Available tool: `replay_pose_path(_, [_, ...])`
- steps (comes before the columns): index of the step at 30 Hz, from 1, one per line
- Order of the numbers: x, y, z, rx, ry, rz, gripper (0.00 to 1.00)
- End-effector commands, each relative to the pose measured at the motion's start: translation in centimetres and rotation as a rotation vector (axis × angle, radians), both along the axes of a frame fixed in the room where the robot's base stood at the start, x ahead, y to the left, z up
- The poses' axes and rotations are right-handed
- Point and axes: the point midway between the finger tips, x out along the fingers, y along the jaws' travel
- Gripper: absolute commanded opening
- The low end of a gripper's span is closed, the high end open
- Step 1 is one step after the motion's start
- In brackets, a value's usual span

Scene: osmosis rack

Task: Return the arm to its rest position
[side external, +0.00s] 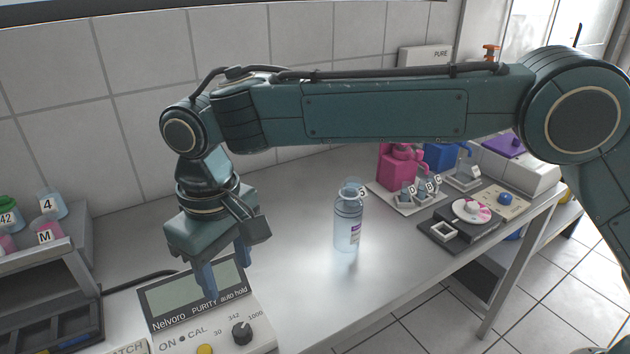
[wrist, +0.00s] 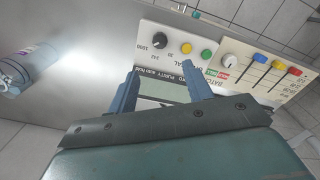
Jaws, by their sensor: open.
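My gripper (side external: 226,279) hangs pointing down in front of the screen of the purity meter (side external: 262,330) in the side view. In the wrist view its two blue fingers (wrist: 160,90) are spread apart with nothing between them. The meter's panel, with a dark knob and green and yellow buttons, lies beyond the fingers in the wrist view (wrist: 170,42). My arm reaches in from the right, stretched out above the bench. I cannot tell whether the fingertips touch the meter.
A clear bottle (side external: 347,222) stands upright mid-bench. A rack (side external: 45,262) with labelled jars is at the left. Pink and blue jugs (side external: 397,167) and a dark device (side external: 460,228) stand at the right. A slider panel (wrist: 262,67) adjoins the meter. The bench between meter and bottle is clear.

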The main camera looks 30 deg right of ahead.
Motion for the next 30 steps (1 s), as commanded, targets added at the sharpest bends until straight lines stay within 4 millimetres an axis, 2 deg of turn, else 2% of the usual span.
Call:
replay_pose_path(8, [0.1, -0.3, 0.2, 0.002, -0.002, -0.003, 0.50])
replay_pose_path(14, [0.5, -2.5, 1.9, 0.016, -0.016, -0.025, 0.50])
replay_pose_path(17, [0.7, -4.5, 3.4, 0.029, -0.032, -0.044, 0.50])
replay_pose_path(22, [0.7, -8.8, 6.2, 0.053, -0.063, -0.085, 0.50])
replay_pose_path(30, [-0.7, -16.1, 9.9, 0.087, -0.122, -0.153, 0.50])
